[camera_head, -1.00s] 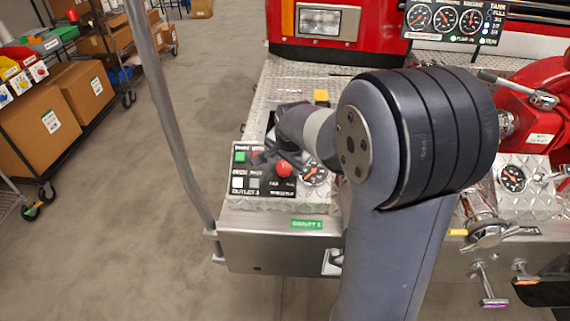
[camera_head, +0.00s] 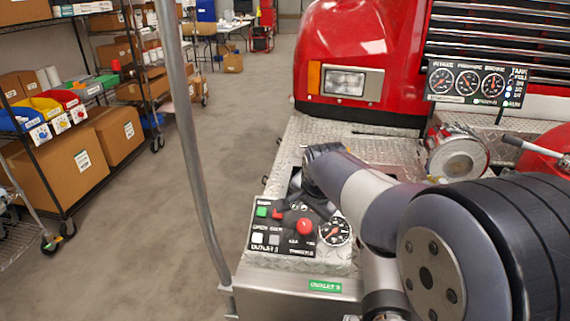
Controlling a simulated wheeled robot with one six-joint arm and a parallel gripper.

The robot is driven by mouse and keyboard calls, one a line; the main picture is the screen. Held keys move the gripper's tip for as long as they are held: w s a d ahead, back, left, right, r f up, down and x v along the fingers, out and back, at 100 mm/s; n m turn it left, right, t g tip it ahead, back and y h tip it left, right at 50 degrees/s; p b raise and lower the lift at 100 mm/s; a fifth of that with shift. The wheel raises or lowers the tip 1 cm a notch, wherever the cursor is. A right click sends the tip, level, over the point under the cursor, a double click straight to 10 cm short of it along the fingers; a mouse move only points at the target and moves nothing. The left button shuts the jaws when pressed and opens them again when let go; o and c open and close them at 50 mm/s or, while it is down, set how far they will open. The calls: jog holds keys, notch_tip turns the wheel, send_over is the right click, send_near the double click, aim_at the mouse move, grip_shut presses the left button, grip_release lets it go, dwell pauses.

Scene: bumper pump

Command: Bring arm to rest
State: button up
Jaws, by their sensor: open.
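My arm comes in from the lower right in the head view and bends over the truck's diamond-plate bumper. My gripper (camera_head: 313,203) is the dark end beyond the pale wrist band. It is small and partly hidden by my own arm, and is open with nothing seen in it. It is over or just behind the control panel (camera_head: 268,246); I cannot tell whether it touches it. The panel has a green button (camera_head: 262,212), a red knob (camera_head: 304,227) and a round gauge (camera_head: 334,232).
A grey upright pole (camera_head: 187,150) stands left of the bumper. A gauge board (camera_head: 470,82) and a round metal cap (camera_head: 459,158) are at the right. Shelves with cardboard boxes (camera_head: 118,135) stand at the left. The floor between is clear.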

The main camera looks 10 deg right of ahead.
aim_at(305, 224)
jog(key=x, duration=0.9)
jog(key=shift+w+f, duration=0.1)
jog(key=shift+f, duration=0.3)
jog(key=shift+w+f, duration=0.2)
jog(key=shift+n+p, duration=0.4)
jog(key=shift+n, duration=0.2)
jog(key=shift+b, duration=0.35)
